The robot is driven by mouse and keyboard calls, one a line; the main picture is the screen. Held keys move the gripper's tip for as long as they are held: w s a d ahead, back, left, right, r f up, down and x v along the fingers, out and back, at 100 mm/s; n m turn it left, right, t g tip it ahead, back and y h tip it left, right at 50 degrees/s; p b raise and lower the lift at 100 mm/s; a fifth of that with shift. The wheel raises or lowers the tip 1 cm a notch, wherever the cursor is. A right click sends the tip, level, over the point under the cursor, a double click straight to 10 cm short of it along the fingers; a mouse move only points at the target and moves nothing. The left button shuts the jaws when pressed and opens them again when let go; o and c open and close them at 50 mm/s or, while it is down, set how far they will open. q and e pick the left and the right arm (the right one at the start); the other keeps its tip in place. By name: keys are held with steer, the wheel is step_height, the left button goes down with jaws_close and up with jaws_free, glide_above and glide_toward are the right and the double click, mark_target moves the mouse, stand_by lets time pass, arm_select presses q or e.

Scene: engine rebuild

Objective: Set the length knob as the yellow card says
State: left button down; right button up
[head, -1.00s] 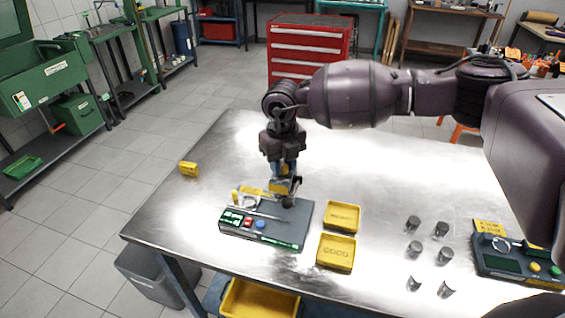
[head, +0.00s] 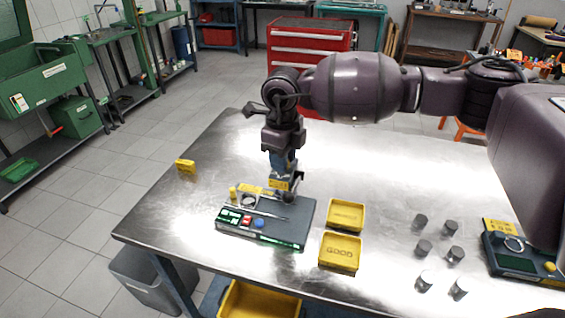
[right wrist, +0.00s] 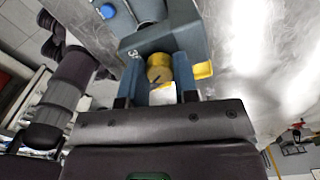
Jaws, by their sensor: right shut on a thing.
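A grey bench device (head: 268,232) with a small green display, a red button and a blue button stands at the table's left front. A yellow card (head: 250,189) shows at its back edge; its writing is too small to read. My right gripper (head: 284,195) points down at the device's back right corner. In the right wrist view its fingers (right wrist: 158,88) are shut around a round brass-yellow knob (right wrist: 158,66) with a dark mark on it. The knob is mostly hidden in the head view. My left gripper is not in view.
Two yellow trays (head: 341,251) stand right of the device, the front one marked GOOD. Several grey metal cylinders (head: 424,248) stand further right, then a second device (head: 515,262). A yellow block (head: 185,166) sits at the left edge. The table behind the trays is clear.

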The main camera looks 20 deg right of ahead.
steer(key=shift+f+n+b, duration=0.1)
steer(key=shift+n+b, duration=0.2)
steer(key=shift+n, duration=0.4)
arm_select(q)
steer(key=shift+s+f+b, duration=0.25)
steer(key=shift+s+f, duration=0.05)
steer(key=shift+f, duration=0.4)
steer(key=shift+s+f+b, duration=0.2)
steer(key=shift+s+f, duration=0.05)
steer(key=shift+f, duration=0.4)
arm_select(e)
steer(key=shift+n, duration=1.1)
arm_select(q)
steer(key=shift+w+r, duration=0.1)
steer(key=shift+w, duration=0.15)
arm_select(e)
steer(key=shift+r, duration=0.2)
steer(key=o, duration=0.9)
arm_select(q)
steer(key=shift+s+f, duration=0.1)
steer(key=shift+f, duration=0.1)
arm_select(e)
step_height(320, 180, up, 11)
steer(key=shift+f, duration=0.15)
